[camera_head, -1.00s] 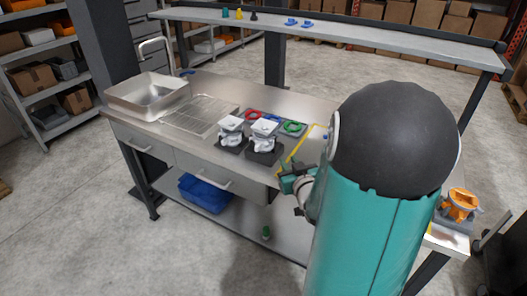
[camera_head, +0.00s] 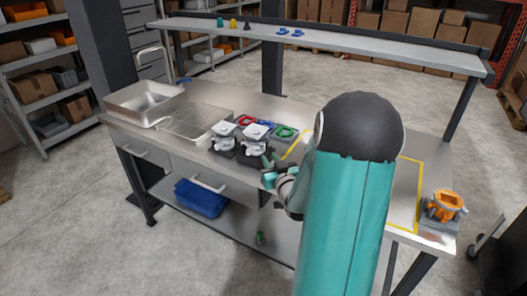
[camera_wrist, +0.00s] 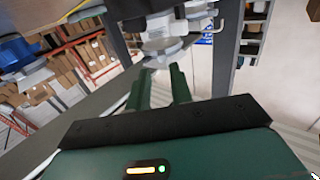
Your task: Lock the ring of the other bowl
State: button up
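Two white and grey units stand side by side on dark bases on the steel bench in the head view, a left one (camera_head: 224,137) and a right one (camera_head: 255,141). Their bowls and locking rings are too small to tell apart. My gripper (camera_head: 268,170) is just in front of the right unit, partly hidden by my arm. In the wrist view my gripper (camera_wrist: 161,88) has its two green fingers apart with nothing between them. A white and grey unit (camera_wrist: 164,45) is just beyond the fingertips, seemingly apart from them.
Red (camera_head: 246,120) and green (camera_head: 285,133) rings lie behind the units. A steel sink (camera_head: 145,101) and drain rack (camera_head: 195,121) are at the left. An orange device (camera_head: 446,205) stands at the bench's right end. A raised shelf (camera_head: 330,42) runs behind.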

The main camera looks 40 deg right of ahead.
aim_at(264, 150)
jog(key=x, duration=0.6)
jog(key=shift+a, duration=0.1)
grip_shut()
